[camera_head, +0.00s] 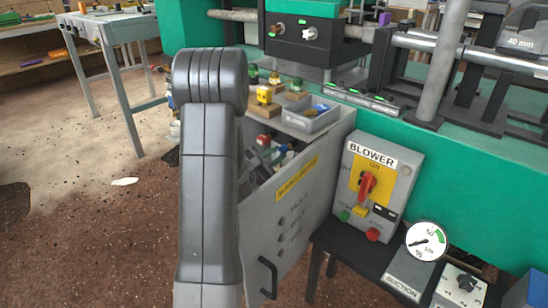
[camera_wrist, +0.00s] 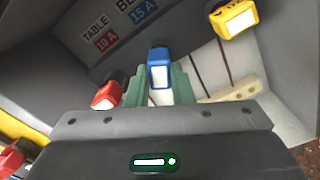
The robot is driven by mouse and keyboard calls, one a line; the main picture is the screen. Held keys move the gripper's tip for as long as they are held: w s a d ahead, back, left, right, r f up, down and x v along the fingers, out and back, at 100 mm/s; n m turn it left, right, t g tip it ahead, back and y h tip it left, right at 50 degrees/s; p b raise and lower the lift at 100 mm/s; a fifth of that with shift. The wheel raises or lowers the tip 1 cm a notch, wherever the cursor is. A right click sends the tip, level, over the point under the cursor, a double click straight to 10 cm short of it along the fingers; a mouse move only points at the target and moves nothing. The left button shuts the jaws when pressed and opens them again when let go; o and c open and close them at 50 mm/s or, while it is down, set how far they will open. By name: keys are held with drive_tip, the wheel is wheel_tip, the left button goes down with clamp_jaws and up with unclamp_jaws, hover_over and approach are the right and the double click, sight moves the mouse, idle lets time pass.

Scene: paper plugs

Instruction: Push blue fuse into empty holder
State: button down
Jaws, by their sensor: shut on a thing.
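In the wrist view the blue fuse (camera_wrist: 160,73), a small blue block with a pale face, sits between the two grey-green fingers of my gripper (camera_wrist: 160,82). The fingers are shut on it. Its far end points towards the dark panel with the labels "TABLE 10 A" (camera_wrist: 100,32) and a partly cut-off "15 A" label (camera_wrist: 138,10). A dark part shows at its far end. I cannot tell whether the fuse touches a holder, and no empty holder shows clearly. In the head view my arm hides my gripper.
A red fuse (camera_wrist: 106,95) is close left of the fingers, and a yellow one (camera_wrist: 235,18) is at upper right. In the head view, the grey cabinet (camera_head: 300,205) has an open top compartment. A grey tray (camera_head: 312,117) and the blower box (camera_head: 368,190) are nearby.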

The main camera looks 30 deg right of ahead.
sight(278, 154)
drive_tip(key=shift+w+d, duration=0.25)
drive_tip(key=shift+d, duration=0.3)
drive_tip(key=c, duration=1.2)
unclamp_jaws()
drive_tip(key=shift+a, duration=0.1)
drive_tip(key=shift+b+v, duration=0.95)
drive_tip(key=shift+v, duration=1.7)
drive_tip(key=shift+a, duration=0.1)
drive_tip(key=p+v, duration=0.2)
drive_tip(key=v, duration=1.1)
drive_tip(key=shift+s+a+p, duration=0.15)
drive_tip(key=shift+a+p, duration=0.15)
drive_tip(key=shift+p, duration=0.1)
